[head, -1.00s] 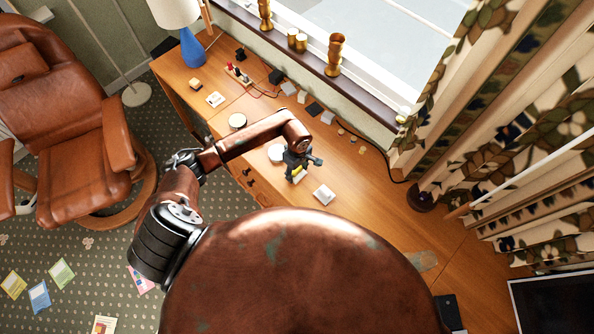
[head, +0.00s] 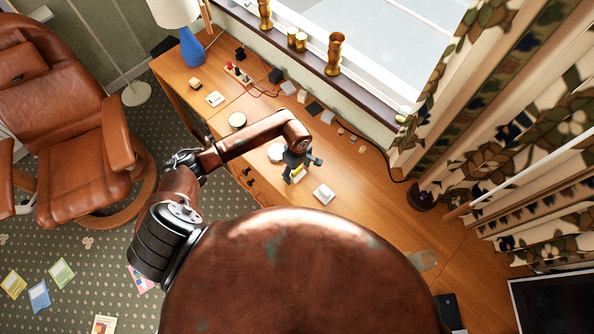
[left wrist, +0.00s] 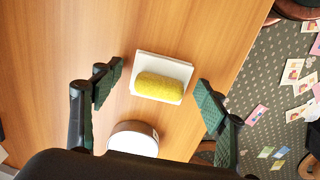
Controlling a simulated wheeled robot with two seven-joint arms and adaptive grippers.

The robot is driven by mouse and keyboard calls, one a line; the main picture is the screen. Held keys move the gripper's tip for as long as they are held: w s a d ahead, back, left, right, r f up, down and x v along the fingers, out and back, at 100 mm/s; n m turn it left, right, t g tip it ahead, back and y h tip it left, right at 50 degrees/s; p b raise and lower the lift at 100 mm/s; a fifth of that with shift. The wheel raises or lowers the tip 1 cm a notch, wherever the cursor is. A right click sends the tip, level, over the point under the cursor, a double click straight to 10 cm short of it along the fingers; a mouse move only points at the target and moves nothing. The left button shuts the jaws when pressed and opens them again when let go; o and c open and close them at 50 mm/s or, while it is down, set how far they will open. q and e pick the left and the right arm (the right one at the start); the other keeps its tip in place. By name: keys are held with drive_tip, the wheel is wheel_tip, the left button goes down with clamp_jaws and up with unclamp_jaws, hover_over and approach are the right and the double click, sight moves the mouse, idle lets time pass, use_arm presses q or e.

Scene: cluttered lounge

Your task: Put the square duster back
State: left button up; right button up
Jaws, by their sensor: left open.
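A fuzzy yellow block, likely the square duster (left wrist: 159,87), lies between the spread fingers of my left gripper (left wrist: 158,92) in the left wrist view, with a gap on each side. It overlaps a white square piece (left wrist: 163,62); I cannot tell whether they touch. In the head view some yellow of the duster (head: 298,172) shows under my open left gripper (head: 303,162), which partly hides it. A white square (head: 323,194) shows on the desk just to the right. My right gripper is not in view.
A round white-topped object (left wrist: 133,138) is close to the left gripper. Small boxes and cables line the window side, near a blue lamp (head: 192,48). A brown armchair (head: 75,130) stands at left.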

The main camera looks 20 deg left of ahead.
sight(297, 170)
use_arm(q)
wheel_tip(297, 170, up, 12)
drive_tip(key=shift+b, duration=0.45)
idle(0.4)
